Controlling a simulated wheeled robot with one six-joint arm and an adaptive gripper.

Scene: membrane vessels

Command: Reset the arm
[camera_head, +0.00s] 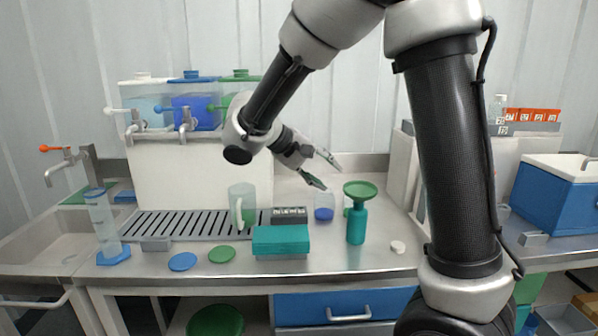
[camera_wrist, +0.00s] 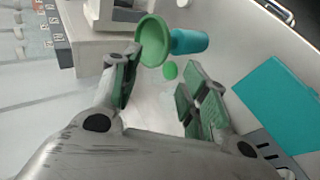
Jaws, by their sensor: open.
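My arm reaches in from the upper right in the head view and bends down over the bench. My gripper (camera_head: 320,172) is open and empty, in the air above the bench and up to the left of a teal bottle (camera_head: 356,224) with a green funnel (camera_head: 360,189) on top. In the wrist view my gripper (camera_wrist: 160,92) shows its two green-padded fingers spread apart. There the green funnel (camera_wrist: 152,38) and teal bottle (camera_wrist: 189,41) lie beyond the fingers, close to the left finger in the picture.
A clear jar with blue liquid (camera_head: 324,213) stands left of the bottle. A teal box (camera_head: 281,240), clear pitcher (camera_head: 242,207) and graduated cylinder (camera_head: 102,226) stand further left. Vessels with taps (camera_head: 192,103) sit at the back. A blue cooler (camera_head: 557,197) stands at right.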

